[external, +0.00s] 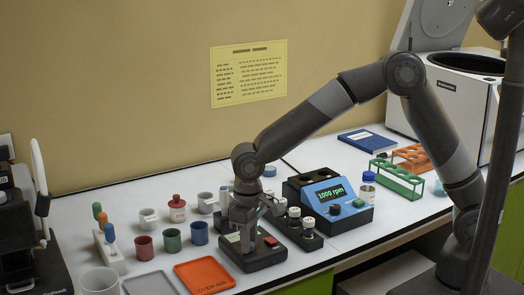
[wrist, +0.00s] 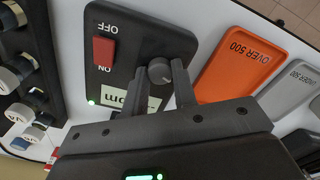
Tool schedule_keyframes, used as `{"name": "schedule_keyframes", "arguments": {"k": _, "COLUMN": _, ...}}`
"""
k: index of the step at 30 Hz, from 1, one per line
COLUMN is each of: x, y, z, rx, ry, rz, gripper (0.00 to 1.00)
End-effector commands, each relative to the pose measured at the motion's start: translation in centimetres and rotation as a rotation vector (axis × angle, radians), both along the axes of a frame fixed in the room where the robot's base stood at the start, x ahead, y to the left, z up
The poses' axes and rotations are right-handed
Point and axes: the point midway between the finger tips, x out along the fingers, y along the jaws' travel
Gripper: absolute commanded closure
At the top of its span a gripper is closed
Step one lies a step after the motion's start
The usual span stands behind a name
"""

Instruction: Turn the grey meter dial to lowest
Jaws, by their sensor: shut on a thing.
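The meter is a flat black box (external: 262,262) on the white table, below my gripper (external: 246,228) in the external view. In the wrist view the meter (wrist: 128,42) shows a red switch (wrist: 104,50) between OFF and ON, with a green light lit by ON. The grey dial (wrist: 160,71) is a round knob with a pale pointer mark. My gripper (wrist: 161,80) has its fingers on either side of the dial and is shut on it. The display (wrist: 150,104) is partly hidden by my gripper, so its reading cannot be made out.
An orange tray marked OVER 500 (wrist: 237,52) lies beside the meter, with a grey tray (wrist: 291,92) beyond it. A black rack of vials (wrist: 32,62) stands on the meter's other side. A blue 1000 rpm device (external: 330,195) and several cups stand nearby.

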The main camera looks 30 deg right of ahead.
Motion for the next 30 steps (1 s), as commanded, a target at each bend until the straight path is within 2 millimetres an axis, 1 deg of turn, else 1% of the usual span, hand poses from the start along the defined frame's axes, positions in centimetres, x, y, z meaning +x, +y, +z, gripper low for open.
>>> {"name": "schedule_keyframes", "arguments": {"k": 21, "x": 0.08, "y": 0.02, "z": 0.08, "rx": 0.002, "ry": -0.002, "rz": 0.676, "gripper": 0.98}}
{"name": "schedule_keyframes", "arguments": {"k": 30, "x": 0.08, "y": 0.03, "z": 0.07, "rx": 0.001, "ry": -0.001, "rz": 0.913, "gripper": 0.98}}
